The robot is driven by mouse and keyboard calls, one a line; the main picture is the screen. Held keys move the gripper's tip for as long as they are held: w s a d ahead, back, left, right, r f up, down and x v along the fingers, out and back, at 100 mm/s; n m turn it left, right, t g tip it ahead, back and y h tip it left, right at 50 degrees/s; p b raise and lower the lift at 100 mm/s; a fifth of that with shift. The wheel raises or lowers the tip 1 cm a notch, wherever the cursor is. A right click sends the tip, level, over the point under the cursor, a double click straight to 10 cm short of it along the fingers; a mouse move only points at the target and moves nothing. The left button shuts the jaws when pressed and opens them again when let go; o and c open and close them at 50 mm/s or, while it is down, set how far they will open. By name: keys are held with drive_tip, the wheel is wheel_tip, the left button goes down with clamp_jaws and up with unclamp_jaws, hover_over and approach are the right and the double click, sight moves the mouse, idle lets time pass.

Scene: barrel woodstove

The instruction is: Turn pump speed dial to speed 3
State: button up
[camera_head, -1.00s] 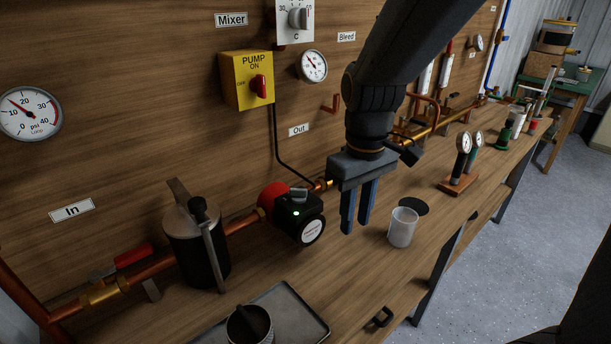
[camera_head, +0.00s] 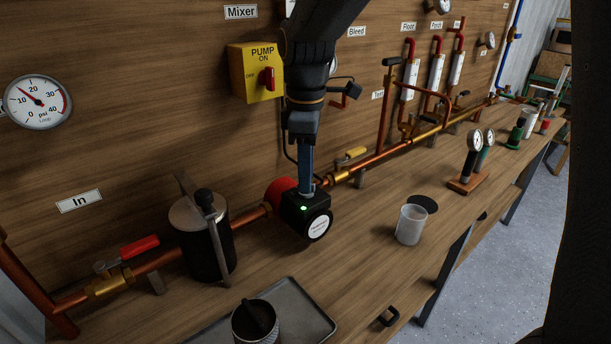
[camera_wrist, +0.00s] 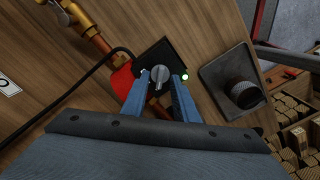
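The pump (camera_head: 304,211) sits on the copper pipe, with a red body and a black box with a lit green light and a round pale label on its front. My gripper (camera_head: 306,190) points down right at the top of the black box and hides the dial in the head view. In the wrist view the grey speed dial (camera_wrist: 160,74) stands on the black box, between my two blue fingertips (camera_wrist: 161,78). The fingers look open on either side of the dial, with narrow gaps; contact cannot be made out. Speed marks cannot be read.
A tray (camera_head: 290,300) with a dark cup lies in front. A white beaker (camera_head: 410,225) stands to the right. A yellow-handled valve (camera_head: 350,156) is on the pipe behind. The yellow pump switch (camera_head: 245,75) is on the wall.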

drive_tip(key=shift+f, duration=0.45)
drive_tip(key=shift+c, duration=0.6)
clamp_jaws()
